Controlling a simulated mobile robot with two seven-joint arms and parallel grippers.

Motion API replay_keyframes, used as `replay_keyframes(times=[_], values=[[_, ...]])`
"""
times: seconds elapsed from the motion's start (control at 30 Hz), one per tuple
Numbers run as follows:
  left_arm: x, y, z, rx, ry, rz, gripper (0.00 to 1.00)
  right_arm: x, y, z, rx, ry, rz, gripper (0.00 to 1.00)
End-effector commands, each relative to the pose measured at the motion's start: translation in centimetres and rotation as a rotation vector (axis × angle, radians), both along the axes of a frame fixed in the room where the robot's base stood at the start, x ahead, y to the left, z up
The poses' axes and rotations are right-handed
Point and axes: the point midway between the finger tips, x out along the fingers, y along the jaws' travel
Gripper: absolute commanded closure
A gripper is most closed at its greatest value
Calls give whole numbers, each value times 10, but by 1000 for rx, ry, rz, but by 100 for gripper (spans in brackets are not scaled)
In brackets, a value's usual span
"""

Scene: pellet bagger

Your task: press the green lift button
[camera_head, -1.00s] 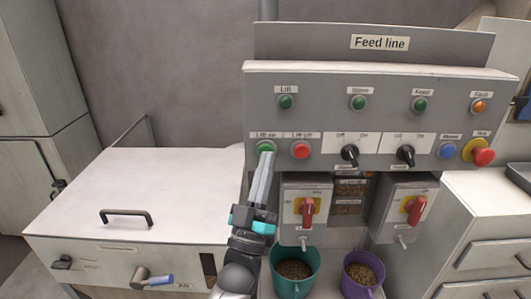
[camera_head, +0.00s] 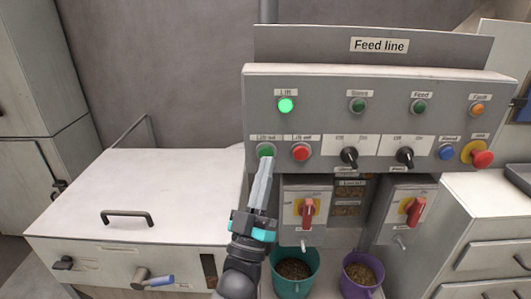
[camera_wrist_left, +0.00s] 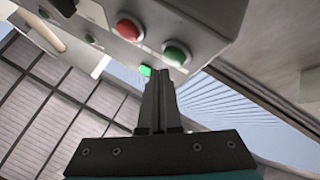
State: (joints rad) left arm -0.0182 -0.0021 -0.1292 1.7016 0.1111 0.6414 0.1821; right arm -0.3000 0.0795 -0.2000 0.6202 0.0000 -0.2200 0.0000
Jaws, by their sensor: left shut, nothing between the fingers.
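The green lift button (camera_head: 265,149) sits at the lower left of the grey Feed line panel, under a "Lift on" label. It also shows in the left wrist view (camera_wrist_left: 176,53). The green Lift lamp (camera_head: 286,105) above it is lit brightly. My left gripper (camera_head: 266,160) is shut and empty, its fingertips just below the green button. In the wrist view, the fingertips (camera_wrist_left: 158,72) appear a little short of the button, and a gap seems to show. The red lift-off button (camera_head: 301,151) is just right of the green one. My right gripper is not in view.
Two black selector knobs (camera_head: 349,157), a blue button (camera_head: 447,152) and a red-on-yellow stop button (camera_head: 483,158) line the panel to the right. Below are red-handled switches (camera_head: 308,208), a teal bucket (camera_head: 294,272) and a purple bucket (camera_head: 362,273). A white cabinet (camera_head: 160,190) stands left.

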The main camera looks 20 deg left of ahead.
Motion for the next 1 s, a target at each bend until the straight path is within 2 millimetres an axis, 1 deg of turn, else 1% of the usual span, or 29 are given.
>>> replay_keyframes(times=[0.17, 0.23, 0.7, 0.83, 1.0], values=[[-1, 0, 0, 0, 1, -1, 100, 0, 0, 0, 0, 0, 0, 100], [-4, -1, 0, 0, 2, -1, 100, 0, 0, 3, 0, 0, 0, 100], [-49, -14, 0, -1, 3, -1, 100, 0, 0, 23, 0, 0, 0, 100], [-56, -16, 0, 0, 1, -1, 100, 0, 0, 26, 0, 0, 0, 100], [-58, -17, 0, -1, 0, -1, 100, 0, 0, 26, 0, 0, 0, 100]])
